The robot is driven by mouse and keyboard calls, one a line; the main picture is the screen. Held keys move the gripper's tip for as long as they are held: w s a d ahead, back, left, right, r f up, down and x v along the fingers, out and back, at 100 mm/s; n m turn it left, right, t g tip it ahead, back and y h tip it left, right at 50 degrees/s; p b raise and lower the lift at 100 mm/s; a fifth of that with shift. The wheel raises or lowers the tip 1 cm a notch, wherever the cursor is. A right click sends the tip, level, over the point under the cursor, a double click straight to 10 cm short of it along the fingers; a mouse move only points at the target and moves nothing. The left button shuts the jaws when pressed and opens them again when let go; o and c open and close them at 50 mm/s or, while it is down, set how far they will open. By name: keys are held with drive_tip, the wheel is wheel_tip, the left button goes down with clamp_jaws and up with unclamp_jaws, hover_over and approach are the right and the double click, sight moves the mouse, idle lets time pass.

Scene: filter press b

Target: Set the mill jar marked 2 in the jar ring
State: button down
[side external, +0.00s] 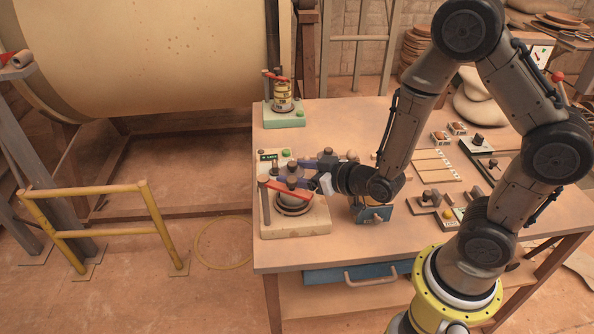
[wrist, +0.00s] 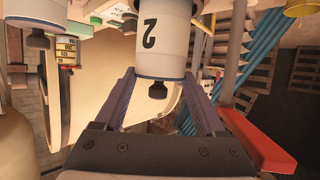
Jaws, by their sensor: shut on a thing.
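The white mill jar marked 2 (wrist: 163,45) is between the two purple fingers of my gripper (wrist: 158,78). My gripper is shut on it. The jar appears upside down in the wrist view, with its dark knob towards my palm. In the side view my gripper (side external: 296,173) reaches left over a pale station at the table's front left corner. The round dark jar ring (side external: 293,208) lies on that station below the gripper. A red lever crosses in front and hides part of the jar. I cannot tell whether the jar sits in the ring or is above it.
The red lever (side external: 290,190) stands close to my fingers; it shows at right in the wrist view (wrist: 258,150). A green-based station (side external: 284,120) with a yellow-banded jar stands at the back left. Small parts and trays fill the table's right. A yellow rail (side external: 88,189) stands left.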

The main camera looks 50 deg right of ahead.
drive_tip(key=shift+c, duration=1.3)
unclamp_jaws()
drive_tip(key=shift+r, duration=0.2)
drive_tip(key=v, duration=1.2)
